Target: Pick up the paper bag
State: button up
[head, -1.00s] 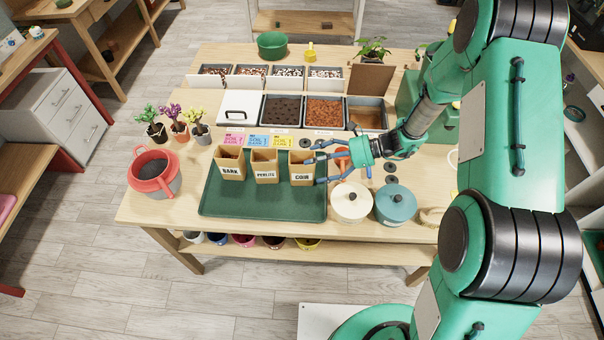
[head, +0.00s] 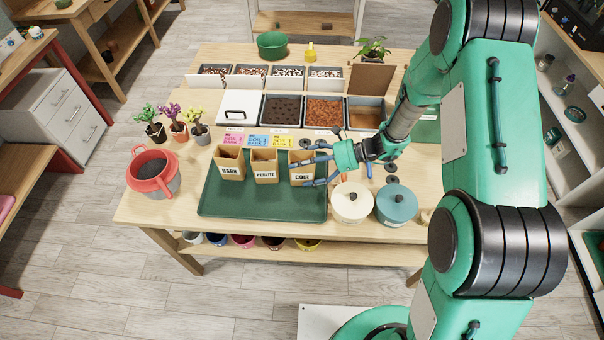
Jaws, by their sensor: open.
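Three open-topped brown paper bags stand upright in a row on the dark green tray (head: 262,202). They are labelled BARK (head: 229,163), PERLITE (head: 264,166) and COIR (head: 301,168), from left to right. My gripper (head: 306,168) comes in from the right at the COIR bag. Its blue fingers are open, one toward the back and one toward the front of this bag, and they overlap it in the picture. I cannot tell whether they touch it. The right part of the COIR bag is partly hidden by the fingers.
Cream (head: 351,203) and teal (head: 396,205) lidded pots stand close to the right of the tray. Coloured cards (head: 258,141) and soil bins (head: 324,110) lie behind the bags. A red-rimmed bucket (head: 153,175) stands at the left. The tray's front part is bare.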

dwell(0.3)
jog(key=c, duration=1.6)
jog(key=shift+r, duration=0.15)
notch_tip(320, 180, up, 10)
jog(key=p, duration=0.2)
notch_tip(320, 180, up, 9)
jog(key=p, duration=0.6)
jog(key=shift+f, duration=0.2)
dwell(0.6)
